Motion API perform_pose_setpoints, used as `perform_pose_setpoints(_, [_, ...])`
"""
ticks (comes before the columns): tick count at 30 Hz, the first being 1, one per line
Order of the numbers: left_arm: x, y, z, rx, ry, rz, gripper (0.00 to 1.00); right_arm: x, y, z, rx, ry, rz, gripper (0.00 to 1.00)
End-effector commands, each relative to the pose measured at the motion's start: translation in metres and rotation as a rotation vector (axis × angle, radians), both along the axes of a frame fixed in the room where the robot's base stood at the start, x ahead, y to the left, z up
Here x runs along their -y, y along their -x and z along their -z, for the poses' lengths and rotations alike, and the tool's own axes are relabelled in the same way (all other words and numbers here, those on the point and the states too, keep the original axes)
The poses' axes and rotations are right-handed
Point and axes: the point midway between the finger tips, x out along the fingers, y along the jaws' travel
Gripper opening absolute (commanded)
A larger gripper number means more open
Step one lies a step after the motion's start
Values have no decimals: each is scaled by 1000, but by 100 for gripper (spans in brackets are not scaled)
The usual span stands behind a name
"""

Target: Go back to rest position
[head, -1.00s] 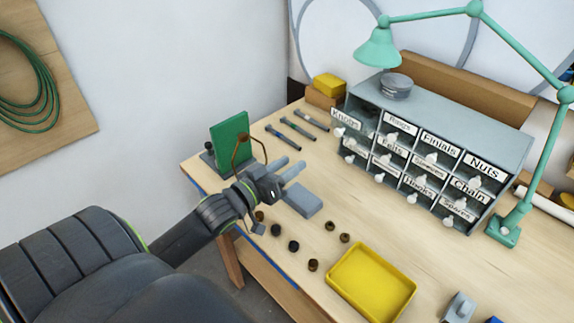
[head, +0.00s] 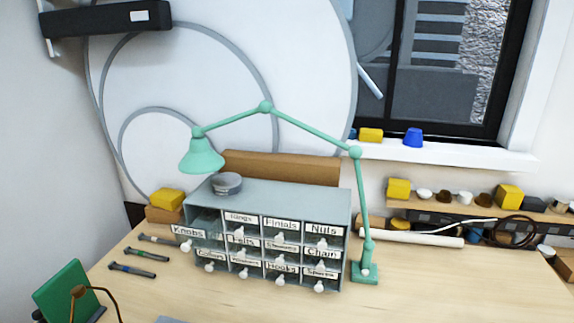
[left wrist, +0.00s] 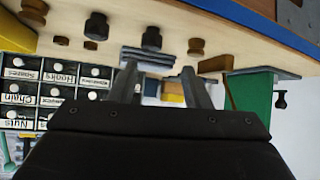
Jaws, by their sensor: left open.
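My left gripper (left wrist: 160,88) shows in the left wrist view with its two fingers apart and nothing between them. That view is upside down, with the table edge at the top. Small dark and brown knobs (left wrist: 96,27) stand on the table beyond the fingers, and the green board (left wrist: 258,100) is to the right. Neither gripper shows in the head view, and my right gripper is in no view. In the head view the labelled drawer cabinet (head: 275,200) stands on the workbench (head: 235,303).
A green jointed lamp (head: 364,270) stands right of the cabinet. Screwdrivers (head: 138,253) lie to its left, and the green board (head: 66,291) is at the lower left. A shelf (head: 480,207) with small parts is at the right. The bench right of the lamp is mostly clear.

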Motion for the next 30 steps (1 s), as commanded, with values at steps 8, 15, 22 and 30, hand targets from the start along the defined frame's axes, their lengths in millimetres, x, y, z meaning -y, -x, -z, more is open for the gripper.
perform_pose_setpoints(8, [13, 87, 35, -391, -85, 21, 44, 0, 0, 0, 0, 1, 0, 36])
perform_pose_setpoints(15, [21, 130, 61, -603, -100, 60, 44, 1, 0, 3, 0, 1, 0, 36])
perform_pose_setpoints(22, [15, 116, 129, -626, -90, 60, 44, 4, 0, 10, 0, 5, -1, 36])
perform_pose_setpoints(30, [8, 116, 240, -667, -74, 63, 44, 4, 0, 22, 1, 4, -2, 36])
